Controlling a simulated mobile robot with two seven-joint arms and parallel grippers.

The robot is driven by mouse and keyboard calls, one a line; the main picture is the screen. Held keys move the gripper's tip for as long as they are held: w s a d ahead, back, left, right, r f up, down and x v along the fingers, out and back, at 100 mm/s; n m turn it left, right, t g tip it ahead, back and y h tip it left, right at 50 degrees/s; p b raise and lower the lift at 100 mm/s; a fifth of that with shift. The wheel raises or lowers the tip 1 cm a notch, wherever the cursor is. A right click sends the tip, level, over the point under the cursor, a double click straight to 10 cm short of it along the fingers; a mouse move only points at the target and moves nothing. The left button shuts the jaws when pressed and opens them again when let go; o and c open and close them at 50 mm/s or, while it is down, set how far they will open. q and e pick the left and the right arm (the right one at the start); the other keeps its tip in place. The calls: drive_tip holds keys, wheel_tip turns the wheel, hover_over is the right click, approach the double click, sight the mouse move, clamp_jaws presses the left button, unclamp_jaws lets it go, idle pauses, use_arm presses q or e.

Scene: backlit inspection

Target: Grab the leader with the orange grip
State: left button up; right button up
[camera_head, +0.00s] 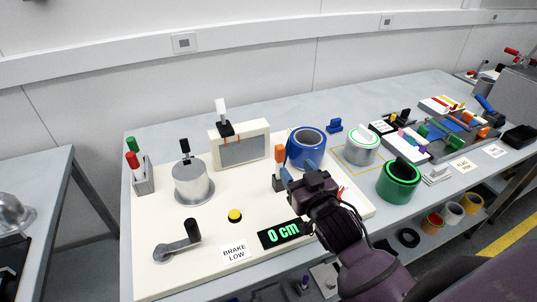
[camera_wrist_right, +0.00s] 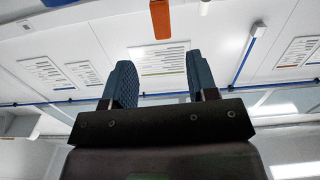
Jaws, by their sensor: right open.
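The leader with the orange grip (camera_head: 280,153) stands upright on the white board, with a dark lower part. In the right wrist view its orange grip (camera_wrist_right: 160,18) shows at the top, beyond the fingertips and roughly in line with the gap between them. My right gripper (camera_head: 287,180) is just right of and in front of the leader in the head view, and partly hides its lower part. The gripper's blue fingers (camera_wrist_right: 160,82) are open with nothing between them. I cannot tell whether they touch the leader. My left gripper is out of view.
A grey holder (camera_head: 145,178) with red and green grips stands at the board's left. A silver drum (camera_head: 192,184), a framed screen (camera_head: 243,150) and a blue spool (camera_head: 305,150) stand around the leader. A green spool (camera_head: 398,184) is right of my arm.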

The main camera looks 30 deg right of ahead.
sight(282, 154)
drive_tip(key=shift+m, duration=0.3)
drive_tip(key=w, duration=0.4)
drive_tip(key=shift+w+d, duration=0.1)
drive_tip(key=shift+w, duration=0.9)
drive_tip(key=w, duration=0.4)
drive_tip(key=shift+w+f, duration=0.1)
drive_tip(key=shift+f, duration=0.2)
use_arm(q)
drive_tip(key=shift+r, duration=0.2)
use_arm(e)
drive_tip(key=shift+w, duration=0.35)
